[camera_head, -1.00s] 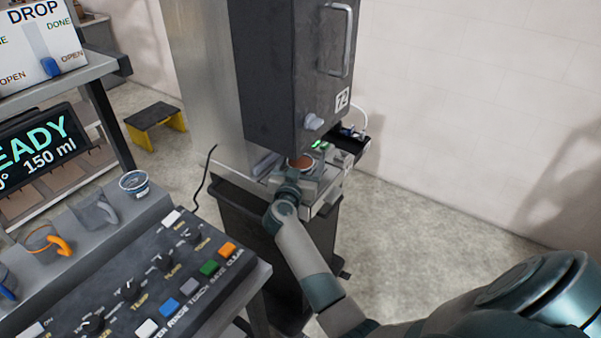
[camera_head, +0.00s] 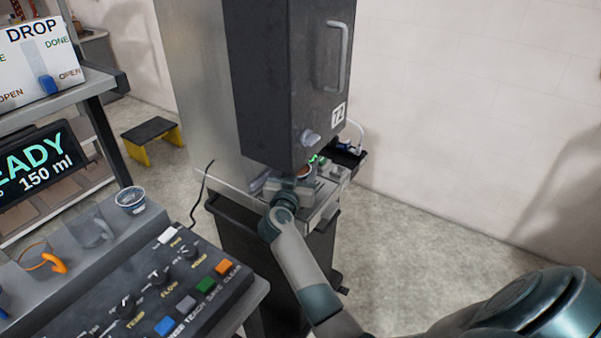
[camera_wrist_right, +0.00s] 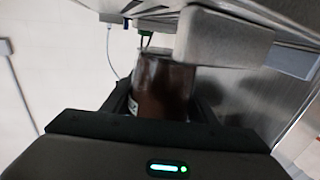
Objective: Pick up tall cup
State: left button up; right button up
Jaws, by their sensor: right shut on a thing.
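The tall cup (camera_wrist_right: 163,88) shows in the right wrist view as a clear cup with dark brown contents, upright under the dispenser. My right gripper (camera_wrist_right: 160,108) is shut on it, with one finger on each side. In the head view only the cup's top (camera_head: 304,170) shows, brown with a pale rim, behind my right wrist (camera_head: 290,190) and below the dark dispenser cabinet (camera_head: 285,80). The fingers are hidden there. I cannot tell whether the cup's base touches the shelf. My left gripper is not in view.
Metal dispenser parts (camera_wrist_right: 225,38) hang close above the cup. A dark bin (camera_head: 260,245) is below. Floor at right is clear.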

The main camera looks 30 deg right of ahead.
jog(key=b+v, duration=0.2)
jog(key=v, duration=1.6)
jog(key=shift+r+b, duration=0.25)
jog(key=shift+b, duration=0.15)
jog(key=shift+s+r, duration=0.1)
jog(key=s+a+n+t+y, duration=0.6)
jog(key=s+a+n+y, duration=0.3)
jog(key=s+a+y, duration=0.2)
jog(key=shift+s+f+n+y, duration=0.3)
jog(key=shift+s+y, duration=0.5)
jog(key=shift+y, duration=0.4)
